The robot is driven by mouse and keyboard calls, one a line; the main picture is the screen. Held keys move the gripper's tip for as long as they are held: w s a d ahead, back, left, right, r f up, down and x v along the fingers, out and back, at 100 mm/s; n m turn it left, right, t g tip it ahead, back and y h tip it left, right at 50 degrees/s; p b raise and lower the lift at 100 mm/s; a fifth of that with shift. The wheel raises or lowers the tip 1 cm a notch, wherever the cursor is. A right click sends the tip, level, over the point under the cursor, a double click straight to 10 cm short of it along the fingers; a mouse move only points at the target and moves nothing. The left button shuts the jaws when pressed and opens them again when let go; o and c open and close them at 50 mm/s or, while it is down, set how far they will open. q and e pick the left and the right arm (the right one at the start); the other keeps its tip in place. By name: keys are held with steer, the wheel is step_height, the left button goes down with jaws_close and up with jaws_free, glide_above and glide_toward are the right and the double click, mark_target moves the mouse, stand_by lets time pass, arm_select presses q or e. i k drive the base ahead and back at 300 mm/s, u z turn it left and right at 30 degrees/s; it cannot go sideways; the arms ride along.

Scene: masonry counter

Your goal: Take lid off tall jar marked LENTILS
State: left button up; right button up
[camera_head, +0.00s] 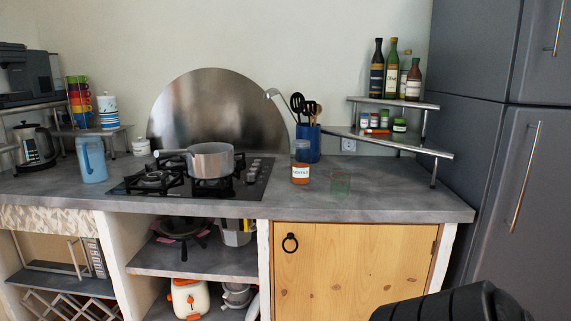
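A tall jar (300,173) with a white label and orange contents stands upright on the grey counter, right of the stove. The label is small, but it appears to read LENTILS. The jar's top (301,145) looks greyish and seems to have the lid on it; its edge is hard to make out against the blue utensil holder behind. Neither of my grippers is in view. A black rounded part at the bottom right appears to be part of my own arm.
A blue utensil holder (308,143) stands close behind the jar. A pot (210,160) sits on the stove (248,180) to the left. The counter (410,200) is clear at the right, below a bottle shelf (395,140).

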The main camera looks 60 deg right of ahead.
mark_target(301, 158)
steer(key=z, duration=0.8)
steer(key=i, duration=1.15)
steer(key=z, duration=1.2)
